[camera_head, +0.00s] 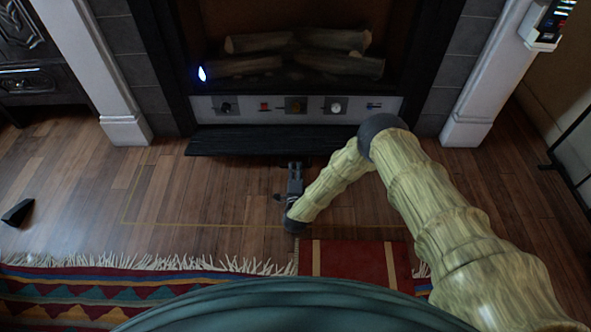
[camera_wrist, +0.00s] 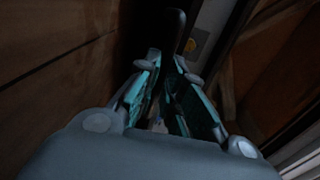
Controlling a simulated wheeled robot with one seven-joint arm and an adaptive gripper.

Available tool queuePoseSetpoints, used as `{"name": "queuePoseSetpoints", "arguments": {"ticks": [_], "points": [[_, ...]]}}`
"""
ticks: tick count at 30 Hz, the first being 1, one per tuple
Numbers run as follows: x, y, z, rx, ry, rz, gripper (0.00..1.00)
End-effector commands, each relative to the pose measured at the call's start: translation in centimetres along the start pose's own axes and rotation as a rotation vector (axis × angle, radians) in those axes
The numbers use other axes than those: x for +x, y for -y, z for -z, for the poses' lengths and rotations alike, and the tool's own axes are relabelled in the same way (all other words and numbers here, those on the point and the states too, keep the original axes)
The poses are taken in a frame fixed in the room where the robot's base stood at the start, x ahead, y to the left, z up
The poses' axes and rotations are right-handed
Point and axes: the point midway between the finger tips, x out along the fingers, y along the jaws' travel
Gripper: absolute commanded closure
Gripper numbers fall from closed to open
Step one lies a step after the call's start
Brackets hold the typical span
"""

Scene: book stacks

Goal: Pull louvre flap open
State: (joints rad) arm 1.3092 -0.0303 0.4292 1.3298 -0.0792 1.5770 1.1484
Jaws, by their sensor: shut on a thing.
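The black louvre flap (camera_head: 240,142) lies below the fireplace's control panel. It is a long dark slat that juts out toward me, low over the wooden floor. My gripper (camera_head: 295,168) is at the flap's front edge, right of its middle. In the wrist view my gripper (camera_wrist: 167,62) has its teal-padded fingers closed around a narrow dark upright piece (camera_wrist: 174,30), which seems to be part of the flap. The exact contact is dark and partly hidden by the fingers.
The control panel (camera_head: 262,108) with several knobs sits above the flap, with logs (camera_head: 300,55) behind. White pillars (camera_head: 100,70) stand at both sides. A patterned rug (camera_head: 120,295) lies in front. A small black wedge (camera_head: 18,212) is on the floor at left. The floor between is clear.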

Motion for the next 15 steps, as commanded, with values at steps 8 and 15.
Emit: {"name": "queuePoseSetpoints", "arguments": {"ticks": [8, 15], "points": [[0.3, 2.8, 0.0, 0.001, 0.000, -0.055, 1.00], [0.5, 3.4, 0.0, 0.000, 0.000, -0.054, 1.00]]}}
